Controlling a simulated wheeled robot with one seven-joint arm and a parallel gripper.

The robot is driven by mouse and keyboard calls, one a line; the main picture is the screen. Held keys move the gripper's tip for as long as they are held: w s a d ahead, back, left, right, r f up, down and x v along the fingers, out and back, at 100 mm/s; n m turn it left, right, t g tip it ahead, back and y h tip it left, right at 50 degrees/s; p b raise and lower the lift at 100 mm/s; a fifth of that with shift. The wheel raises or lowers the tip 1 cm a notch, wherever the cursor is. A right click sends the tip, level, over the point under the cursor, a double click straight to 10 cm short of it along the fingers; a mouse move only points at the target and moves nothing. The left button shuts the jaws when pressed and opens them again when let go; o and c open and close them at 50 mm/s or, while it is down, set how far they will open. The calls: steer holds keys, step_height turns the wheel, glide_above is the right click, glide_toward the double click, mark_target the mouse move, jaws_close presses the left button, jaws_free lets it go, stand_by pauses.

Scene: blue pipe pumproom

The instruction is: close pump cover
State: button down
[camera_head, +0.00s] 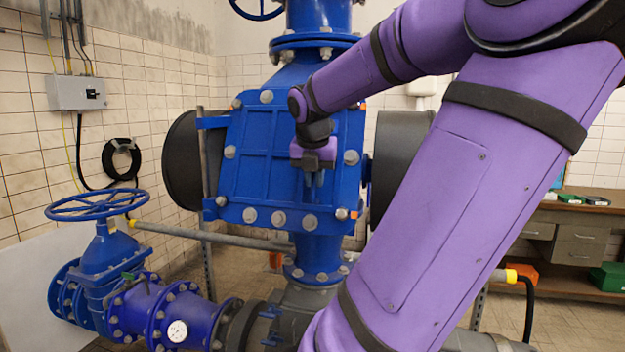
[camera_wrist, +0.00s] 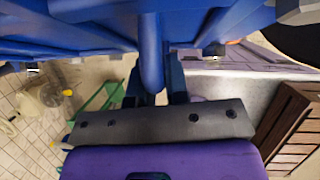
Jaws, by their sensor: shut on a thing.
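The pump cover (camera_head: 268,160) is a blue ribbed panel with large grey bolts along its edges, on the front of the blue pump body in the head view. It looks flat against the body, though my arm hides part of its right side. My gripper (camera_head: 314,181) is at the cover's right part. In the wrist view my gripper (camera_wrist: 155,92) is shut on a blue rounded bar, the cover handle (camera_wrist: 151,60). The blue underside of the cover (camera_wrist: 80,30) fills the top of that view.
A blue handwheel valve (camera_head: 97,206) and blue pipe (camera_head: 165,312) stand at lower left. Dark round pipe ends (camera_head: 183,160) flank the pump. A grey pipe (camera_head: 215,238) runs below the cover. A wooden bench (camera_head: 580,225) stands at the right.

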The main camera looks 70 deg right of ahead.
steer(key=shift+d+r, duration=0.15)
steer(key=shift+d, duration=0.15)
steer(key=c, duration=1.1)
jaws_free()
steer(key=shift+d, duration=0.2)
steer(key=shift+a, duration=0.1)
steer(key=v, duration=1)
steer(key=shift+a+r, duration=0.2)
steer(key=shift+r, duration=0.05)
steer(key=shift+w, duration=0.1)
